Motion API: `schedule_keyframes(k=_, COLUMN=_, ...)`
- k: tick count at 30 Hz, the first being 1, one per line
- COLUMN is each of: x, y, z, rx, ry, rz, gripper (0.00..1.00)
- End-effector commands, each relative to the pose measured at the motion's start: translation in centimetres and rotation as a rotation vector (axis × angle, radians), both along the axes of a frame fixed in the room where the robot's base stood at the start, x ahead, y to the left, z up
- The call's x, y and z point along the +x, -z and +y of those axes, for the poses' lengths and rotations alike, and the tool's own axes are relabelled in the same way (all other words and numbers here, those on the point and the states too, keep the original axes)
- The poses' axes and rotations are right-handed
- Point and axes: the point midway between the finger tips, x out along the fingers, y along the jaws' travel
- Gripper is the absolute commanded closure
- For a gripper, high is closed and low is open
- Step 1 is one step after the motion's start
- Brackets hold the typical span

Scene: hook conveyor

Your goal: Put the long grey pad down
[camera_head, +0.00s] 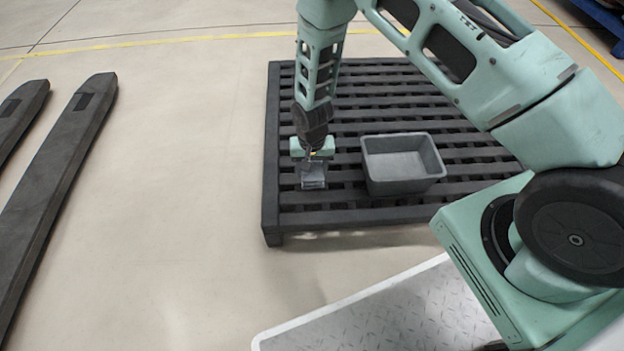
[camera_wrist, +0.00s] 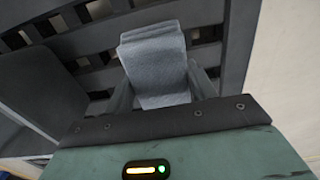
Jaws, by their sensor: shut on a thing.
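The long grey pad (camera_wrist: 155,62) is a light grey, soft-looking slab. In the wrist view it sits between the fingers of my gripper (camera_wrist: 163,98), which is shut on it. In the head view the pad (camera_head: 313,180) shows small under my gripper (camera_head: 314,170), over the left front part of the black slatted pallet (camera_head: 300,218). I cannot tell whether the pad touches the slats.
A grey open bin (camera_head: 400,185) stands on the pallet just right of my gripper; its inside looks empty. Bare slats lie behind. Two dark forks (camera_head: 55,180) lie on the floor at left. The floor between them and the pallet is clear.

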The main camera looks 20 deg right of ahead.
Motion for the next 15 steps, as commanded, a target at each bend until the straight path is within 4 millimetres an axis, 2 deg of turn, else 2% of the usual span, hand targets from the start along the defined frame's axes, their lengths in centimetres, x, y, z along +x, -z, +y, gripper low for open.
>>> schedule_keyframes(k=7, x=-0.1, y=4.2, z=0.0, rx=0.000, ry=0.002, rz=0.001, gripper=0.69)
schedule_keyframes(k=15, x=0.0, y=4.4, z=0.0, rx=0.001, ry=0.001, rz=0.000, gripper=0.69)
